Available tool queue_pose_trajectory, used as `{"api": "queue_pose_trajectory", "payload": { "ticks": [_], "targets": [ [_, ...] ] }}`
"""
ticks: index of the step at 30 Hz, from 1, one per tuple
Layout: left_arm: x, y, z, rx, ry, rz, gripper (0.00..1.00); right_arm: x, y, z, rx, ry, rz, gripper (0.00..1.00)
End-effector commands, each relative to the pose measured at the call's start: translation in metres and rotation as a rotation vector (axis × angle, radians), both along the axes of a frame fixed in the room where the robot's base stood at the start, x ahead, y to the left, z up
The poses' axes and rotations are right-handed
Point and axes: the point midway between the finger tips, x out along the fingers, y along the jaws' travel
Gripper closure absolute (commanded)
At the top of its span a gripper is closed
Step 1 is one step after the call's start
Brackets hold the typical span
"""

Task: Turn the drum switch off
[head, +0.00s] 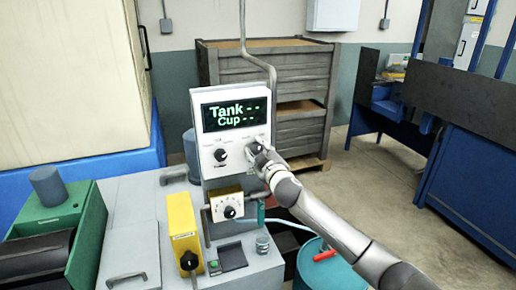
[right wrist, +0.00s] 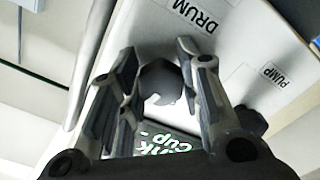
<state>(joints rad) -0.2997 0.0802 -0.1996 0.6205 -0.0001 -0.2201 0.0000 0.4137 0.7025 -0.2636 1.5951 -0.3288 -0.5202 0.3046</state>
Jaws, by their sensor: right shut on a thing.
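The white control panel (head: 206,172) stands in the middle of the head view, with a dark display (head: 236,114) reading "Tank --" and "Cup --". My right gripper (head: 257,150) is at the panel's right knob and covers it there. In the right wrist view, the drum switch (right wrist: 160,82), a dark round knob, sits between the two fingers of the right gripper (right wrist: 160,90), near the label DRUM (right wrist: 203,14). The gripper is shut on this knob. The knob's exact pointing direction is hard to tell. My left gripper is not in view.
The pump knob (head: 221,155) is left of my gripper on the same panel. Below are a dial box (head: 227,205), a yellow box (head: 183,225) with a black knob, and a green machine (head: 85,225). A blue barrel (head: 325,270) stands under my right arm.

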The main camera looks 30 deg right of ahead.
Motion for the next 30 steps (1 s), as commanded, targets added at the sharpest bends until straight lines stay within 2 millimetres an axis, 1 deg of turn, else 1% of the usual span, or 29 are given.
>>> {"api": "queue_pose_trajectory", "payload": {
  "ticks": [1, 21, 30],
  "targets": [
    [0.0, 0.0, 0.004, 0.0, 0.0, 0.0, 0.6, 0.0, 0.0, 0.001, -0.042, 0.012, 0.001, 0.91],
    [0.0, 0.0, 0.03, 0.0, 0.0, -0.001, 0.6, 0.0, -0.001, 0.003, -0.658, 0.16, 0.002, 0.91],
    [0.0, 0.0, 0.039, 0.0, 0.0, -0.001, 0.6, 0.0, 0.0, 0.003, -0.867, 0.211, 0.002, 0.91]
  ]
}}
